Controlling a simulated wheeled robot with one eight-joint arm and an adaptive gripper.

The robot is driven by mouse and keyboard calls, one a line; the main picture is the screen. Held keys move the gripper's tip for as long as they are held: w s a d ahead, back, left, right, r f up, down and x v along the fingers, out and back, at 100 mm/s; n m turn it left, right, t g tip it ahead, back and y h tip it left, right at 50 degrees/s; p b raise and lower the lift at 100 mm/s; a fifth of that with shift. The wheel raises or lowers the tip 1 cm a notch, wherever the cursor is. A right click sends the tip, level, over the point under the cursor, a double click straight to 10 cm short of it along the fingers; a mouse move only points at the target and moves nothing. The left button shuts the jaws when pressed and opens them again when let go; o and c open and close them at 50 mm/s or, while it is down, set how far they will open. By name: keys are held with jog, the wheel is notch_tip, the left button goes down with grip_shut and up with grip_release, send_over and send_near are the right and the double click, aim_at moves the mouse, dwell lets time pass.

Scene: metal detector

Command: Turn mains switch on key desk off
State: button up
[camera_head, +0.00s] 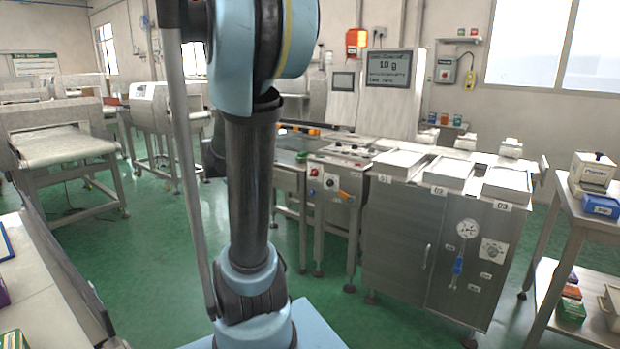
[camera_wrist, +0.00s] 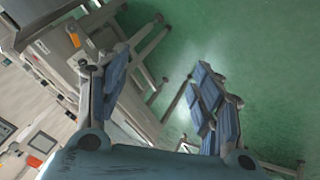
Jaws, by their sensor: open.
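The key desk (camera_head: 340,160) stands right of my arm in the head view, with several buttons on its sloped top. Its front panel bears a red round control (camera_head: 313,172), a dark knob (camera_head: 330,181) beside it and an orange part (camera_head: 344,195). I cannot tell surely which is the mains switch, or its setting. In the wrist view, a steel panel with an orange part (camera_wrist: 74,40) shows tilted at upper left. My gripper (camera_wrist: 160,88) is open and empty, its blue-padded fingers wide apart over green floor and metal legs, apart from the panel. The head view does not show the fingers clearly.
A steel cabinet (camera_head: 400,235) with numbered trays and a gauge adjoins the desk on the right. A side table (camera_head: 578,215) stands at far right. Conveyor machines (camera_head: 62,150) stand at left. Green floor (camera_head: 180,255) is free left of my arm.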

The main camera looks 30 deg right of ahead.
aim_at(311, 174)
jog(key=w+d+m+t+h, duration=0.15)
jog(key=w+d+h, duration=0.45)
jog(key=w+d, duration=1.2)
jog(key=w+d+f+t+h, duration=0.2)
jog(key=w+d+f+h, duration=0.2)
jog(key=w+d+f, duration=0.75)
jog(key=shift+g, duration=0.25)
jog(key=x, duration=1.6)
jog(key=shift+d+r, duration=0.15)
jog(key=shift+d, duration=0.3)
jog(key=shift+c, duration=0.6)
jog(key=c, duration=0.9)
